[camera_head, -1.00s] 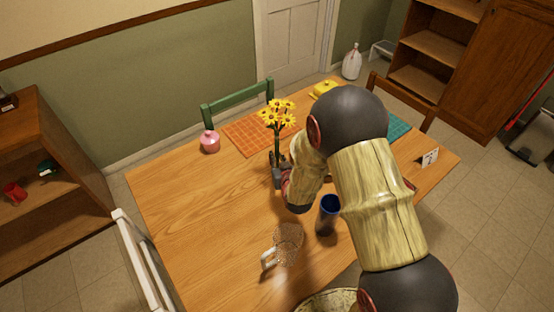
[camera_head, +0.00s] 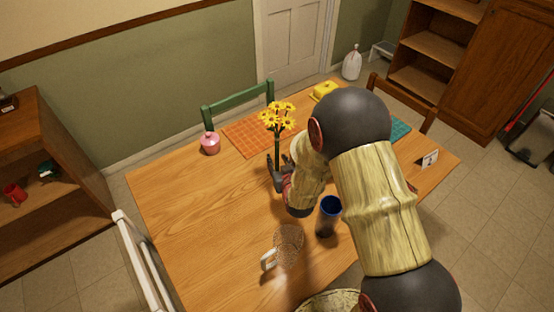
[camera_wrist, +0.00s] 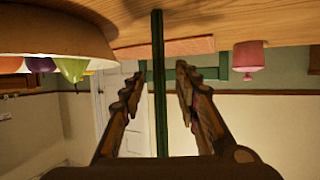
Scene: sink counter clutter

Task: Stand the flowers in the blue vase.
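The yellow flowers (camera_head: 277,116) stand upright on a dark green stem above my gripper in the head view. In the wrist view the stem (camera_wrist: 159,95) runs between the two fingers, with gaps on both sides. My gripper (camera_head: 279,168) is open around the stem, and it also shows in the wrist view (camera_wrist: 162,75). The flower heads are outside the wrist view, and the stem's lower part is hidden in the head view. The blue vase (camera_head: 329,215) stands upright on the table, right of and nearer than my gripper, beside my arm.
A clear glass mug (camera_head: 288,245) stands left of the vase. A pink jar (camera_head: 210,143), orange mat (camera_head: 247,137), yellow dish (camera_head: 324,91) and white card (camera_head: 430,159) lie farther out. A tan bowl (camera_wrist: 50,30) shows in the wrist view. The table's left side is clear.

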